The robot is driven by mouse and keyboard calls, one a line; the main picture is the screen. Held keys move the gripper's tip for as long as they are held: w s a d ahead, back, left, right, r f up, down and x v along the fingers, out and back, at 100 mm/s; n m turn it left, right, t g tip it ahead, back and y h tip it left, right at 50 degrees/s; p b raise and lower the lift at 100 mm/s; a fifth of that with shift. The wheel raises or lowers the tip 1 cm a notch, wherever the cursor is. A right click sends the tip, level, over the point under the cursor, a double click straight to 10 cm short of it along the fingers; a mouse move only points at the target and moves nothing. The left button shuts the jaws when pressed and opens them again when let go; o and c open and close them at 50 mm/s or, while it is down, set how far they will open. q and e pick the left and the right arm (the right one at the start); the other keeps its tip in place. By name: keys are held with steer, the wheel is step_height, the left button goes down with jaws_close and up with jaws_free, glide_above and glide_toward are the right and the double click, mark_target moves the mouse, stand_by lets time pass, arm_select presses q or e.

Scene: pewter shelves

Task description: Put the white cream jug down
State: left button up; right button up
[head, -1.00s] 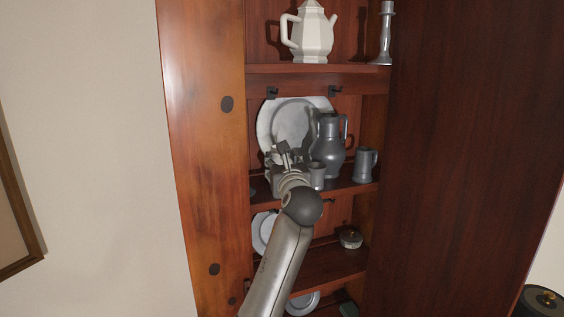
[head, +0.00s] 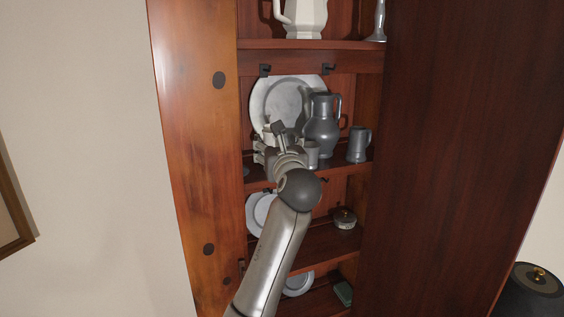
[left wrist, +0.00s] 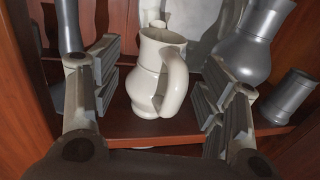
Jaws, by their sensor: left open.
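The white cream jug (left wrist: 146,85) stands upright on the middle shelf (left wrist: 172,127) in the left wrist view, its curved handle toward the camera and slightly right. My left gripper (left wrist: 157,78) is open, with one finger on each side of the jug and gaps showing between fingers and jug. In the head view my left gripper (head: 272,142) is at the middle shelf and hides most of the jug. My right gripper is not in view.
A grey pitcher (head: 321,128) and a grey mug (head: 358,145) stand right of the gripper. A large plate (head: 288,95) leans behind. The upper shelf (head: 300,45) holds a white teapot (head: 304,14). The cabinet's left post (head: 195,130) is close by.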

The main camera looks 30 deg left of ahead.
arm_select(q)
steer(key=b+v, duration=0.3)
steer(key=v, duration=0.6)
stand_by(1.1)
